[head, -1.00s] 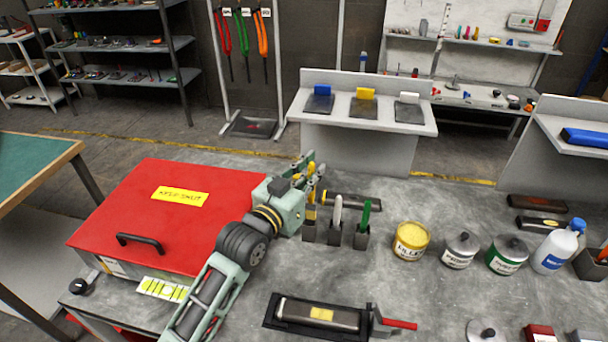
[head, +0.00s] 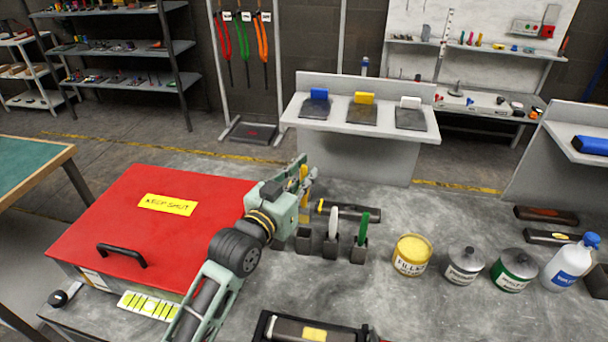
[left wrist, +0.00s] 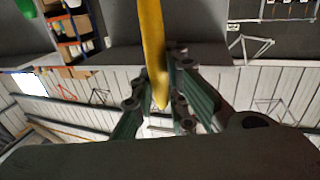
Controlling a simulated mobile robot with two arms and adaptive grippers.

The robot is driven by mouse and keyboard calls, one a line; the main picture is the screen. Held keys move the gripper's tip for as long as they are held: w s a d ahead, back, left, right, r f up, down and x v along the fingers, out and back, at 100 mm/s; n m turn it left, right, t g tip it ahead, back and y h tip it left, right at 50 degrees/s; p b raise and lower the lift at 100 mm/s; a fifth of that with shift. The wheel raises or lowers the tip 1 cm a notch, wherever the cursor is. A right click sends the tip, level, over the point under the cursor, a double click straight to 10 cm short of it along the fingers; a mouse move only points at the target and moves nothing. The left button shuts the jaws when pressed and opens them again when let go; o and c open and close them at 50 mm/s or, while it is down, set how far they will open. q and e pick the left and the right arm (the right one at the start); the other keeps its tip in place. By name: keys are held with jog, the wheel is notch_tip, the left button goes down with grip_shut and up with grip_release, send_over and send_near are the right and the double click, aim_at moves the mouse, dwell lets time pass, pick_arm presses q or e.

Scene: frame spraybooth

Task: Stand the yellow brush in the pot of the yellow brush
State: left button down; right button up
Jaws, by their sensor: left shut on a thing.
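The yellow brush (head: 304,177) is held in my left gripper (head: 306,172), above and behind the row of dark pots. The gripper is shut on it. In the left wrist view, the yellow handle (left wrist: 152,45) runs down between the fingers (left wrist: 165,95). The leftmost pot (head: 304,240) is the pot of the yellow brush by its place and shows no brush standing in it. The middle pot (head: 330,247) holds a white brush (head: 333,222), and the right pot (head: 358,252) holds a green brush (head: 363,229). My right gripper is out of view.
A red lidded box (head: 150,225) stands left of the pots. A dark tool (head: 350,211) lies behind them. A filler tin (head: 412,255), two lidded cans and a white bottle (head: 570,262) stand to the right. A dark tray (head: 310,330) lies in front.

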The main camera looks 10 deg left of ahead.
aim_at(303, 208)
pick_arm(q)
notch_tip(303, 208, down, 3)
jog(key=b, duration=0.2)
jog(key=shift+f+b, duration=0.15)
jog(key=shift+b, duration=0.15)
jog(key=shift+f+b, duration=1.25)
jog(key=shift+f, duration=0.95)
jog(key=shift+f+b, duration=0.55)
jog(key=shift+f, duration=0.45)
jog(key=c, duration=1.7)
grip_release()
jog(key=shift+o, duration=0.2)
jog(key=v, duration=1.2)
